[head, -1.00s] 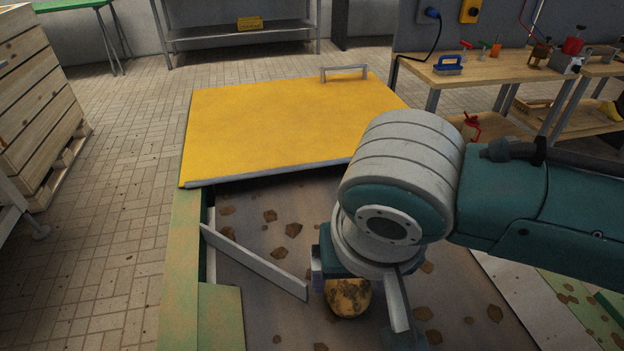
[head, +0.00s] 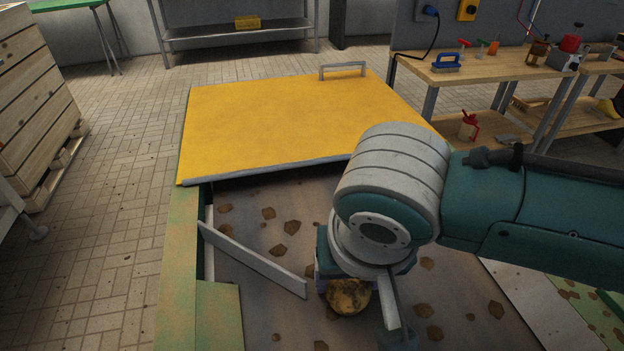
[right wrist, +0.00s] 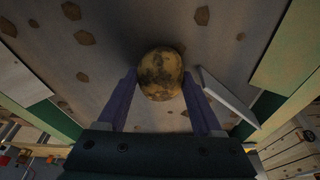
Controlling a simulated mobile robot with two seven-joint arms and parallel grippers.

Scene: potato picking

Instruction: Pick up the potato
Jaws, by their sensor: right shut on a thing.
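The potato (head: 349,297) is round and yellow-brown with dark dirt patches. It is at the belt surface, below my right wrist in the head view. My right gripper (right wrist: 160,88) is shut on the potato, which also shows in the right wrist view (right wrist: 160,73) between the two purple fingers. In the head view the right gripper (head: 340,288) is mostly hidden by my own wrist. I cannot tell whether the potato touches the belt. My left gripper is not in view.
The grey-brown belt (head: 262,327) carries several flat brown clods (head: 291,226). A pale angled bar (head: 255,262) lies left of the gripper. A yellow cover (head: 280,125) with a handle lies behind. Green side rails (head: 180,260) edge the belt. A wooden workbench (head: 490,72) stands at the back right.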

